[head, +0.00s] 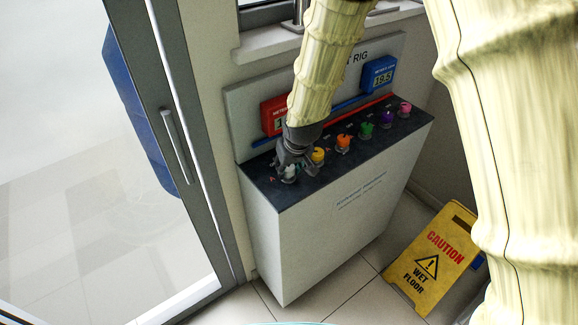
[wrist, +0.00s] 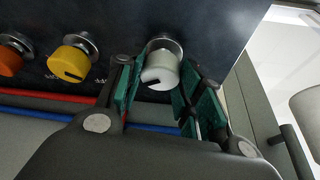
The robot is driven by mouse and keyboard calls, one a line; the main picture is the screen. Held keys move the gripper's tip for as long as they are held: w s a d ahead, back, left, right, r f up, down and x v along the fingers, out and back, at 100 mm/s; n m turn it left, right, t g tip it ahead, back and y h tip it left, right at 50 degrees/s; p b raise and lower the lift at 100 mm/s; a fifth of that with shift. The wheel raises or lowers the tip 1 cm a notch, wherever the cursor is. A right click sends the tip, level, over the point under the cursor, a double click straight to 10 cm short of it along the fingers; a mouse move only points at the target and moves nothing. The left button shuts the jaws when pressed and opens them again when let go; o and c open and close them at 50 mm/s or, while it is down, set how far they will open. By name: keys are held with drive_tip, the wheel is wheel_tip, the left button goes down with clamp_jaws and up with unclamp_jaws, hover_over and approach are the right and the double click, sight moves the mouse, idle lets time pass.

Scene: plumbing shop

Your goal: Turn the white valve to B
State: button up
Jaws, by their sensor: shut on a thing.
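The white valve (wrist: 160,70) is a round knob on a metal base in the dark panel top, with a dark pointer mark on its face. In the wrist view my gripper (wrist: 157,82) has its green-padded fingers on either side of the knob, shut on it. In the head view my gripper (head: 291,169) reaches down to the left end of the panel and mostly hides the white valve (head: 289,177). The letters around the white valve are hidden or too small to read, so I cannot tell which position it points to.
The yellow knob (head: 318,155) and orange knob (head: 344,141) stand close to the right, then green, purple and pink ones. A red meter (head: 270,117) and blue meter (head: 379,75) are behind. A glass door is left; a yellow wet-floor sign (head: 434,258) stands right.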

drive_tip(key=shift+w+r, duration=0.1)
drive_tip(key=o, duration=1)
drive_tip(key=v, duration=1.2)
